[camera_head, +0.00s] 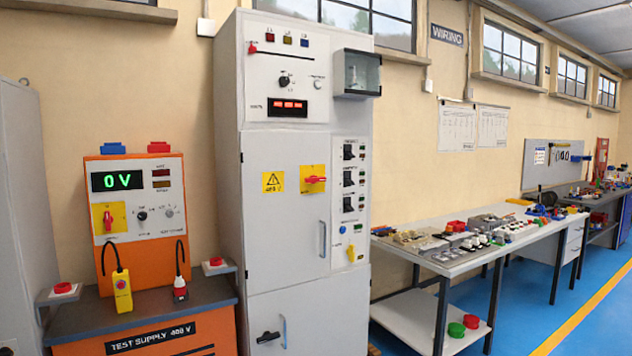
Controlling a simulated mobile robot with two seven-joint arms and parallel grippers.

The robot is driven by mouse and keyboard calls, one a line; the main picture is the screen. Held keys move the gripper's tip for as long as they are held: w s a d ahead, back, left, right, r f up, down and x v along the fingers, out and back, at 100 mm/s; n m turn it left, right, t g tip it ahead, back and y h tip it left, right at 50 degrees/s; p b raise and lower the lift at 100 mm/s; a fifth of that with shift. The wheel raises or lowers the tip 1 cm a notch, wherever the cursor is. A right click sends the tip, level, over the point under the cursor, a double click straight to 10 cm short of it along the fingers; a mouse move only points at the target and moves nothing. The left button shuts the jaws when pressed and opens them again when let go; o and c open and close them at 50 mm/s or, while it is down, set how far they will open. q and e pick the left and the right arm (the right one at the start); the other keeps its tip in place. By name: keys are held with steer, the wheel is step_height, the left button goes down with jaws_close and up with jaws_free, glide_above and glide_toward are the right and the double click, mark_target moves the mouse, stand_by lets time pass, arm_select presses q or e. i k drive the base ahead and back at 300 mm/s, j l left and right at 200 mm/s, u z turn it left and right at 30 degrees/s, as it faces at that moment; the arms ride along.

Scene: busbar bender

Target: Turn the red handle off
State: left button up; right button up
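A red rotary handle (315,179) sits on a yellow plate on the door of the tall grey cabinet (285,230), and it lies about horizontal. A second red handle (108,220) is on a yellow plate on the orange test supply unit (135,262) at the left, and it stands about upright. A small red lever (252,48) shows at the top left of the cabinet's upper panel. Neither of my grippers can be made out in the head view.
The test supply display (117,180) reads 0 V. The cabinet's upper display (287,108) is lit red. Red push buttons (63,288) flank the supply bench. A workbench (470,255) with many parts stands at the right. Blue floor (590,320) is clear beyond it.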

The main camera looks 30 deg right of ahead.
mark_target(313, 179)
steer(key=z, duration=0.5)
steer(key=i+l+z, duration=0.3)
steer(key=i+z, duration=0.75)
steer(key=i, duration=0.75)
steer(key=i+j, duration=0.15)
steer(key=i, duration=0.65)
steer(key=l+z, duration=0.05)
